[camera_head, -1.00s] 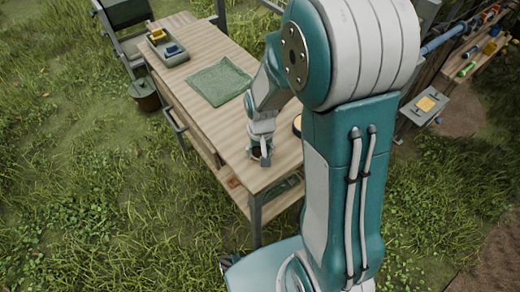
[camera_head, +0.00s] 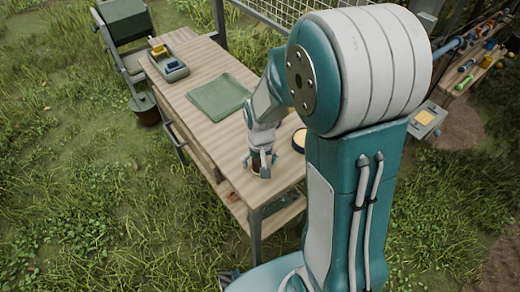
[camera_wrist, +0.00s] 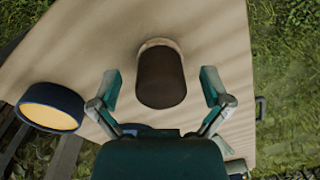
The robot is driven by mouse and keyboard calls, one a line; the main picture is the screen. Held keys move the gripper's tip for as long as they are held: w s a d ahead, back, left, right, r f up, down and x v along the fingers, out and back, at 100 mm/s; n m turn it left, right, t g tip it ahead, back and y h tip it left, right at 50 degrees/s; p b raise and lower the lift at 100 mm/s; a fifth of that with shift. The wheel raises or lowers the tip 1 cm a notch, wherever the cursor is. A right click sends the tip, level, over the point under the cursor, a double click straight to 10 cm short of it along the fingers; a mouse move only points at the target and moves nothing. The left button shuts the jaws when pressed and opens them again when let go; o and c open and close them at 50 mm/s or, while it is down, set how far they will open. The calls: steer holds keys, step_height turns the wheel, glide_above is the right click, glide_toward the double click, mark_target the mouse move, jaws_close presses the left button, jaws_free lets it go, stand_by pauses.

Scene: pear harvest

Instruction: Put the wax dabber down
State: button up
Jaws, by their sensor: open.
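The wax dabber, a dark brown rounded block with a pale rim (camera_wrist: 161,78), stands on the wooden table between my fingers in the wrist view. My gripper (camera_wrist: 161,88) is open, with one finger on each side of the dabber and a visible gap on both sides. In the head view my gripper (camera_head: 259,166) is low over the near end of the table (camera_head: 205,110), and the dabber is mostly hidden by it.
A round dark blue tin with yellow wax (camera_wrist: 50,107) stands left of the dabber in the wrist view. A green cloth (camera_head: 218,97) lies mid-table, and a grey tray (camera_head: 168,66) with yellow and blue items is at the far end. Bare tabletop surrounds the dabber.

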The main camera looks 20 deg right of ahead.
step_height(320, 180, up, 11)
steer(key=shift+s+d+f, duration=0.1)
steer(key=shift+s, duration=0.05)
steer(key=s+r+n+t, duration=0.1)
steer(key=s+r+t, duration=0.4)
steer(key=s+r, duration=0.6)
steer(key=s, duration=0.2)
steer(key=shift+s+r+n+t, duration=0.3)
steer(key=shift+s+n, duration=0.05)
steer(key=shift+n, duration=0.05)
steer(key=shift+a, duration=0.2)
